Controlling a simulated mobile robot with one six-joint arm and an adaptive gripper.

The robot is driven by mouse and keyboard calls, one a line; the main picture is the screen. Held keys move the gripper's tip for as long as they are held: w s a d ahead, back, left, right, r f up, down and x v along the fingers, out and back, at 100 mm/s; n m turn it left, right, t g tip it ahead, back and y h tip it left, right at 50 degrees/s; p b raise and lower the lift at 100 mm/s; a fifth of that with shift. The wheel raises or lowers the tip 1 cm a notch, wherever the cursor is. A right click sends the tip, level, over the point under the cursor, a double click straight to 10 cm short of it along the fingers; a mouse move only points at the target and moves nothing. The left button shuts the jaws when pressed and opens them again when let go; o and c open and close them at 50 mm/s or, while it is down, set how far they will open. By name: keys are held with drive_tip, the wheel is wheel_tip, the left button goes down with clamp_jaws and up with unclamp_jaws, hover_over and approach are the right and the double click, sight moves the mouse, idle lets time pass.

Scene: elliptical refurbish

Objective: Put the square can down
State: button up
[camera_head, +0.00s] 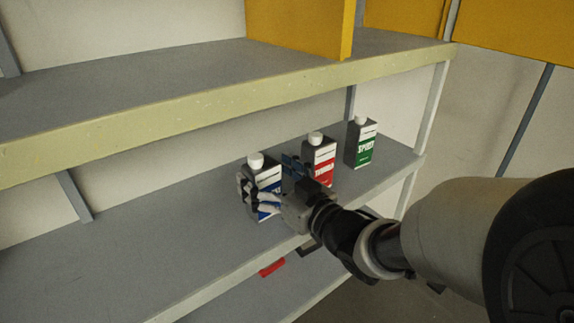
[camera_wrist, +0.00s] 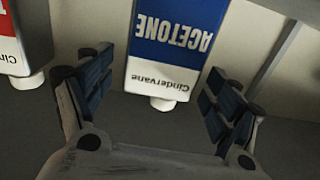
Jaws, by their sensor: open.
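A square can with a blue and white label (camera_head: 267,179) and a white cap stands upright on the middle shelf (camera_head: 120,262). In the wrist view the same can (camera_wrist: 176,45) reads ACETONE and appears upside down. My gripper (camera_head: 266,174) is open in front of it, one finger on each side of the can. In the wrist view the fingers of my gripper (camera_wrist: 153,82) show gaps to the can on both sides, and nothing is clamped. My gripper hides part of the can's lower front in the head view.
A red-labelled can (camera_head: 320,157) stands close to the right of the blue one, near my right finger. A green-labelled can (camera_head: 362,143) stands farther right. The upper shelf (camera_head: 200,103) runs overhead with a yellow box (camera_head: 300,25). The middle shelf's left part is clear.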

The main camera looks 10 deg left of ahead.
drive_tip(key=shift+x, duration=1.2)
drive_tip(key=shift+r, duration=0.1)
drive_tip(key=c, duration=1.7)
